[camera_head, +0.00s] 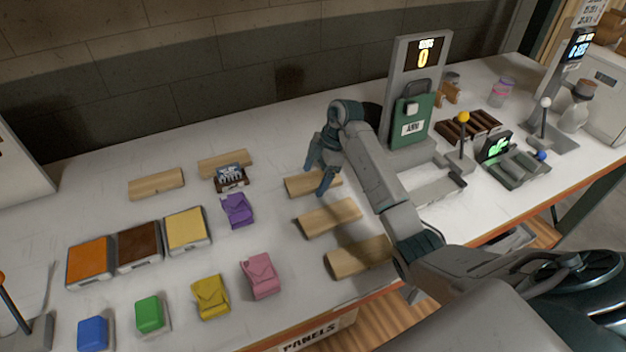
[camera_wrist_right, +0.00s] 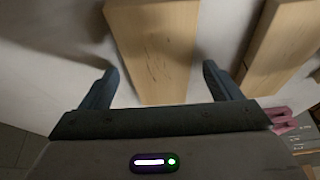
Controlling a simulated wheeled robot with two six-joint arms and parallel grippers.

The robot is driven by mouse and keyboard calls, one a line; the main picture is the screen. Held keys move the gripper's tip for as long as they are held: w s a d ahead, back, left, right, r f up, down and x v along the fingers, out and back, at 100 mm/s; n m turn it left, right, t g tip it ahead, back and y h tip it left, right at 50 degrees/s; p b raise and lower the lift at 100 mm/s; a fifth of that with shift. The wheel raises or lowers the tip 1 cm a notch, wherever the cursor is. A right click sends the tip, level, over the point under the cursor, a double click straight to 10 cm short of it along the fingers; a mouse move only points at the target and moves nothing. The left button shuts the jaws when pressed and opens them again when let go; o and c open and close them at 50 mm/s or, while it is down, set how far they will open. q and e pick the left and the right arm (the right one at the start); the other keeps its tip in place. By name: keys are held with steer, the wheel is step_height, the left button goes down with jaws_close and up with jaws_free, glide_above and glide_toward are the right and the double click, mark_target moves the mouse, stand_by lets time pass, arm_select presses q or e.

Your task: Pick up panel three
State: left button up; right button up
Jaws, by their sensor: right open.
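Several plain light wooden boards lie on the white table; no number shows on them, so I cannot tell which is panel three. My right gripper (camera_head: 316,178) is open over the back board (camera_head: 298,186) of the row of three right of centre. In the right wrist view, this board (camera_wrist_right: 155,40) lies between and beyond the fingers of the same gripper (camera_wrist_right: 161,72), not gripped. The middle board (camera_head: 328,217) of that row is closer to the front, and also shows in the right wrist view (camera_wrist_right: 285,45). My left gripper is not in view.
A front board (camera_head: 355,257) lies near the table edge. Two more boards (camera_head: 156,183) (camera_head: 222,163) lie at the back left. Orange, brown and yellow blocks (camera_head: 187,230) and several small coloured pieces (camera_head: 262,275) lie left. A machine with a green box (camera_head: 412,120) stands right of my arm.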

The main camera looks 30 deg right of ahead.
steer(key=c, duration=1.1)
steer(key=shift+c, duration=0.2)
steer(key=shift+r, duration=0.1)
